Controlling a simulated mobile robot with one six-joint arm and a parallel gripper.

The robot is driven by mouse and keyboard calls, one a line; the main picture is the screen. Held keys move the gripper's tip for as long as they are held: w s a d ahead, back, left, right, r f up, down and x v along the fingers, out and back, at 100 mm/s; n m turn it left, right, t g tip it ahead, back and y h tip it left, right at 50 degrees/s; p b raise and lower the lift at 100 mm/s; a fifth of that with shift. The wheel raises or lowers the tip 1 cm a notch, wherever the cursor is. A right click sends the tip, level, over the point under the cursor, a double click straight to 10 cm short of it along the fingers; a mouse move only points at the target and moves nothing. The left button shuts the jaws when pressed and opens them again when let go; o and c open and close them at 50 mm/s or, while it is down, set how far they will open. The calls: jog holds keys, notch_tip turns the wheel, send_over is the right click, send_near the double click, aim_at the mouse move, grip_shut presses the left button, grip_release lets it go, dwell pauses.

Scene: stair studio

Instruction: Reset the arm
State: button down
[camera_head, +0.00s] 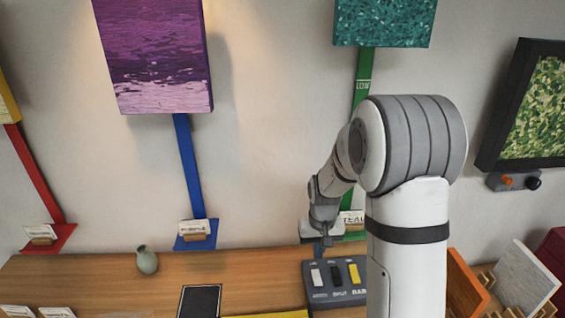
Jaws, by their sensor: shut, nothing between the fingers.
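My white and grey arm (408,240) rises at the right of the middle in the head view and bends away toward the wall. My gripper (324,242) points down at the arm's far end, small in the picture, shut and empty. It shows just above the back edge of a grey control box (318,290) with white, black and yellow switches. I cannot tell whether the fingertips touch the box. My arm hides the box's right side and part of the card holder behind the gripper.
A wooden table (250,268) carries a small grey-green vase (147,260) and a black panel (200,301). Card holders stand below red, blue (195,234) and green strips on the wall. Slotted racks with an orange board (465,285) and a white board (525,280) stand at right.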

jog(key=s+r+t, duration=0.1)
jog(key=s+r, duration=0.7)
jog(key=s, duration=0.2)
jog(key=s+r+t, duration=0.2)
jog(key=s+r, duration=0.6)
jog(key=s, duration=0.3)
jog(key=shift+s+r, duration=0.2)
jog(key=shift+r, duration=0.1)
jog(key=shift+d, duration=0.1)
